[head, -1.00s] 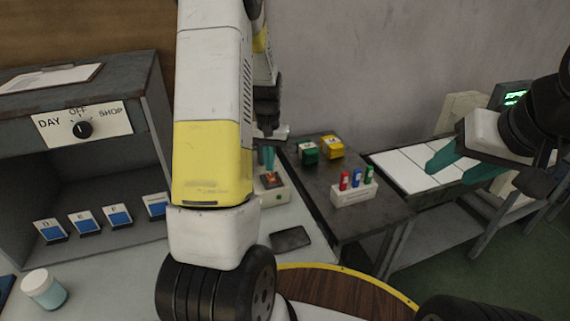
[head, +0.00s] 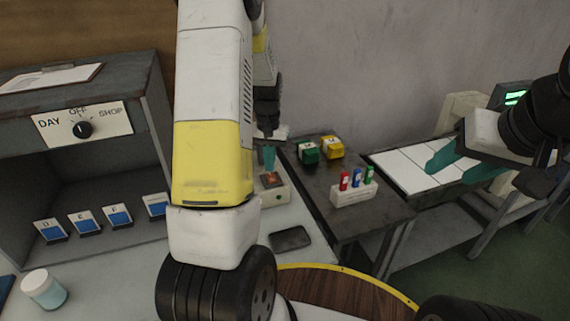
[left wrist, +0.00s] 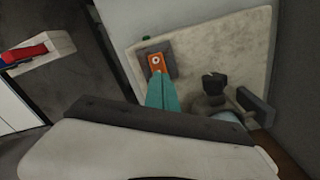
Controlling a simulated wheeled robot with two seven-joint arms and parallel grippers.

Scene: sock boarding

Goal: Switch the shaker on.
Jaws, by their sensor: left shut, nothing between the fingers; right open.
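The shaker (head: 274,197) is a low beige box beyond my left arm, partly hidden by it in the head view. Its orange rocker switch (head: 272,181) sits in a dark frame on top; in the left wrist view the switch (left wrist: 157,63) shows a white ring. A small green spot (head: 279,197) is on the box's front. My left gripper (head: 268,158) has teal fingers, shut and empty, just above the switch; in the left wrist view the fingertips (left wrist: 160,78) appear right beside it. Whether they touch cannot be told. My right gripper (head: 447,160) is open over the white board.
A dark clamp (left wrist: 214,90) stands on the shaker. A dark bench (head: 335,225) holds green and yellow blocks and a white holder (head: 354,193) with red, blue and green pieces. A cabinet with a dial (head: 83,129) stands left. A dark pad (head: 290,238) lies in front of the shaker.

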